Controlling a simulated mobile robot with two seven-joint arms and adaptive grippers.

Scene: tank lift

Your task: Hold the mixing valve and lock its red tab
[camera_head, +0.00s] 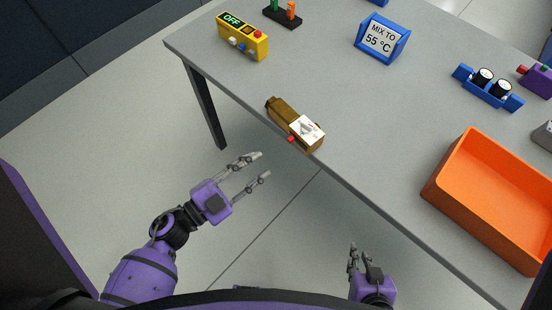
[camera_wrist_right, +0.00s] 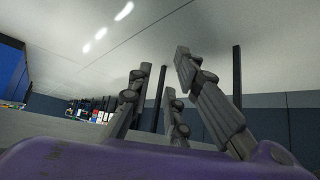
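The mixing valve (camera_head: 283,112) is a brass-brown body lying near the front edge of the grey table. It has a white label on top and a small red tab (camera_head: 291,139) on its near side. My left gripper (camera_head: 262,164) is open and empty, in front of the table edge and short of the valve. My right gripper (camera_head: 359,252) is low at the bottom of the head view, away from the table top and far from the valve. In the right wrist view its fingers (camera_wrist_right: 160,85) stand apart with nothing between them.
The grey table (camera_head: 365,140) also holds a yellow control box (camera_head: 242,38) reading OFF, a blue-framed "MIX TO 55 °C" sign (camera_head: 381,39), a blue holder with two gauges (camera_head: 487,87) and an orange bin (camera_head: 490,205). The table top right of the valve is clear.

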